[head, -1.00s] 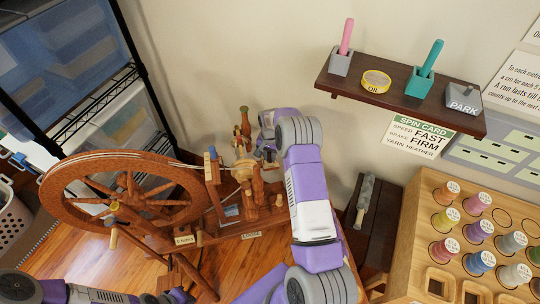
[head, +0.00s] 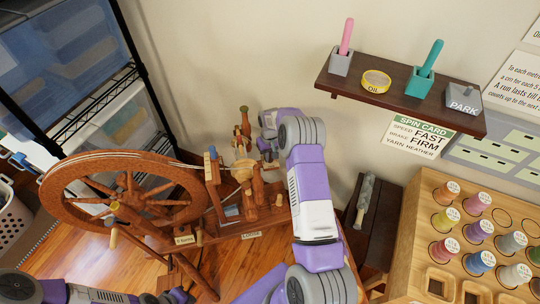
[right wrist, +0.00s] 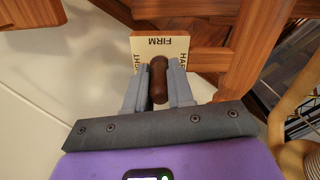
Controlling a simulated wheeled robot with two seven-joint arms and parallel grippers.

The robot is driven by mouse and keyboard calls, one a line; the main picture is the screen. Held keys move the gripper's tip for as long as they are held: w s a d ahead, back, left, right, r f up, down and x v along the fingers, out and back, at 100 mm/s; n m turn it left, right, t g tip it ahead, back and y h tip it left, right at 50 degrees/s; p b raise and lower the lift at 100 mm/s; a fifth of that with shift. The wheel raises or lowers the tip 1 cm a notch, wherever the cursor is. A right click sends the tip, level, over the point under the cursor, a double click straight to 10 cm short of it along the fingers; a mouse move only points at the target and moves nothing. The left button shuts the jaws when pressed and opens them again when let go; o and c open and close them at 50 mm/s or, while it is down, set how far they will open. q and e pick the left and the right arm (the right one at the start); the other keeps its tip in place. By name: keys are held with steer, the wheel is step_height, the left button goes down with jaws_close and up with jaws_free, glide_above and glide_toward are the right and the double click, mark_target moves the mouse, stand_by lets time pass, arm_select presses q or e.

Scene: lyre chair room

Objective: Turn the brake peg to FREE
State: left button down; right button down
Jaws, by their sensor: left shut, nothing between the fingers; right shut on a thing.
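In the right wrist view, my right gripper (right wrist: 158,68) is shut on a dark brown rounded peg (right wrist: 159,88), one finger on each side. Behind it is a cream label plate (right wrist: 178,46), seen upside down, reading FIRM, with partly hidden words ending "IGHT" and starting "HAR" at its sides. No FREE marking is visible. In the head view, my right gripper (head: 266,148) is at the far side of the wooden spinning wheel (head: 72,170), where the peg is hidden. My left gripper (head: 178,296) is at the bottom edge, partly cut off, shut and empty.
A wall shelf (head: 395,100) holds a pink tool, an oil tin, a teal tool and a PARK block. A spin card (head: 421,136) reads brake FIRM. A wooden spool rack (head: 425,215) stands at right. Wire shelving (head: 115,80) is at left.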

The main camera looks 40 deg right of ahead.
stand_by(0.5)
steer(key=c, duration=1)
jaws_free()
steer(key=shift+r, duration=0.1)
step_height(320, 180, up, 7)
steer(key=shift+r+p, duration=0.2)
steer(key=shift+p, duration=1.05)
steer(key=shift+r, duration=0.1)
